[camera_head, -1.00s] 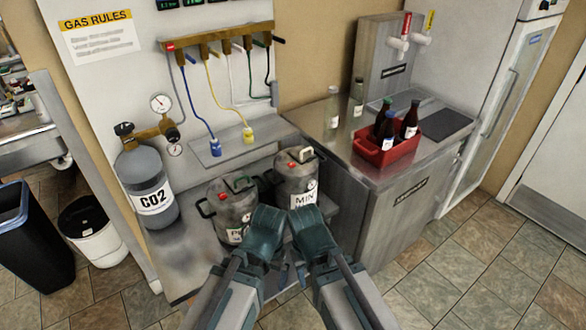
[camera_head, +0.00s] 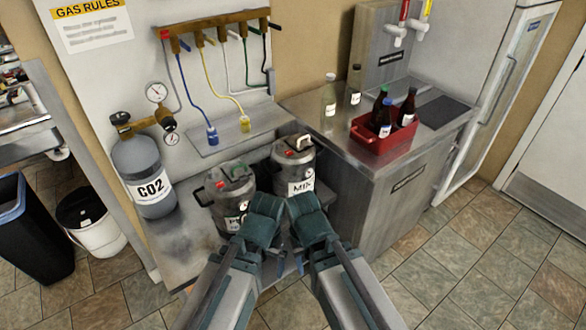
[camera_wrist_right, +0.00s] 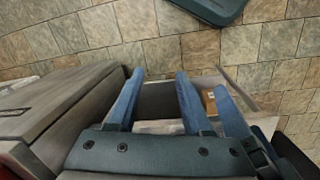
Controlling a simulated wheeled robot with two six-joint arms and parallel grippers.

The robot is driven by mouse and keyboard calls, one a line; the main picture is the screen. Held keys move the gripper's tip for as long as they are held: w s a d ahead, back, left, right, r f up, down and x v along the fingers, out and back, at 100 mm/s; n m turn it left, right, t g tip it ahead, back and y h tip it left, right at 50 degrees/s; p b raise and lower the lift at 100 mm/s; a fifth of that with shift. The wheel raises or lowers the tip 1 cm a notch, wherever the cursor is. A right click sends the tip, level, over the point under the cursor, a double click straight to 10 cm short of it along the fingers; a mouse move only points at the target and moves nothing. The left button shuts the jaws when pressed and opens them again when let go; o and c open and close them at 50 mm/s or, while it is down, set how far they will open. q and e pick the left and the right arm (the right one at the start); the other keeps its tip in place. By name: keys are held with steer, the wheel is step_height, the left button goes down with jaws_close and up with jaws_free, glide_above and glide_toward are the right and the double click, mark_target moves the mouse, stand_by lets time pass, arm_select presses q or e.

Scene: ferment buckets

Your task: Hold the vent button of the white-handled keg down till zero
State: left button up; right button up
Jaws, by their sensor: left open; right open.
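The white-handled keg (camera_head: 294,166) stands on the low metal stand beside the wall, its label partly legible as "MIN". Its pale handle (camera_head: 298,142) and a small red button (camera_head: 290,154) show on its lid. A second keg (camera_head: 228,190) with a green and red top stands just left of it. My left gripper (camera_head: 274,258) and right gripper (camera_head: 299,262) are in front of the kegs, low and apart from the lids. The fingers are small and partly hidden behind my wrists. In the right wrist view, the right gripper's blue fingers (camera_wrist_right: 158,80) are spread and empty.
A CO2 cylinder (camera_head: 147,175) stands at left. Blue (camera_head: 211,136) and yellow (camera_head: 244,123) connectors rest on a wall shelf. The counter with a red bottle crate (camera_head: 365,140) stands close at right. Tiled floor is open at far right.

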steer(key=shift+c, duration=0.2)
jaws_close()
stand_by(1.7)
